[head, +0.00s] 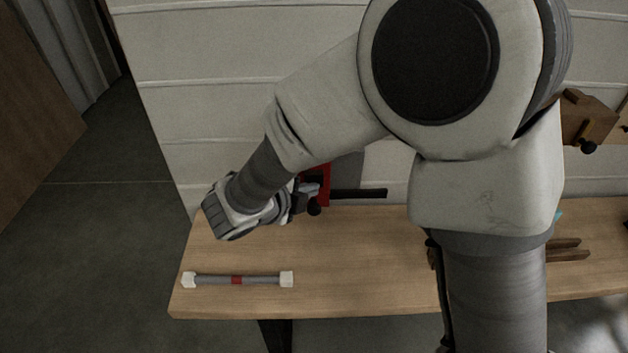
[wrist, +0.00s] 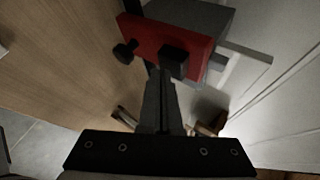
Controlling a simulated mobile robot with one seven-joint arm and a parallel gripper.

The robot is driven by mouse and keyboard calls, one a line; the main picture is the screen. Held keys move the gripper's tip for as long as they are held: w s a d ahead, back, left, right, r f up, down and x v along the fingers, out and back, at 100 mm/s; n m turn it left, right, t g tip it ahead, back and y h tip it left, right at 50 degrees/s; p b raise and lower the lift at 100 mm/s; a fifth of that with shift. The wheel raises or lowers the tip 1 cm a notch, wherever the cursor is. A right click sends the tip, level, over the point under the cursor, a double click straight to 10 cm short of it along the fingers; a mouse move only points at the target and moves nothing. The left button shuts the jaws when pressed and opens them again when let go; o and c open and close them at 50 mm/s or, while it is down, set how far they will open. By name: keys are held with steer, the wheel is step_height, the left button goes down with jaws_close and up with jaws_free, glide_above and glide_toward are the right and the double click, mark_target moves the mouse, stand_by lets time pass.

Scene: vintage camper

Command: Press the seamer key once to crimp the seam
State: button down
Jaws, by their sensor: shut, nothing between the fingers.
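The seamer appears to be the device with a red front plate (wrist: 165,40) and a grey body behind it, at the back of the bench. In the head view the red plate (head: 323,183) is partly covered by my arm. A black block (wrist: 173,62) sticks out of the plate's lower right, and a round black knob (wrist: 124,52) out of its left. I cannot tell for certain which is the key. My gripper (wrist: 160,76) is shut and empty, its tips close to the black block; contact cannot be told. It also shows in the head view (head: 308,191).
A grey rod with white ends and a red band (head: 237,280) lies on the wooden bench (head: 350,255) at the front left. A dark bar (head: 358,193) juts right from the seamer. A pale panelled wall (head: 210,110) stands behind. Brown wooden pieces (head: 568,250) lie at the right.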

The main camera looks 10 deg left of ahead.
steer(key=shift+w+a, duration=0.1)
steer(key=shift+w, duration=0.4)
stand_by(0.4)
stand_by(0.3)
steer(key=shift+s+d+p, duration=0.2)
steer(key=shift+s+p, duration=0.3)
steer(key=shift+s, duration=0.55)
steer(key=shift+s, duration=0.1)
steer(key=s, duration=0.2)
steer(key=s+d+p, duration=0.1)
steer(key=s, duration=0.1)
steer(key=shift+s+d, duration=0.1)
steer(key=shift+s, duration=0.25)
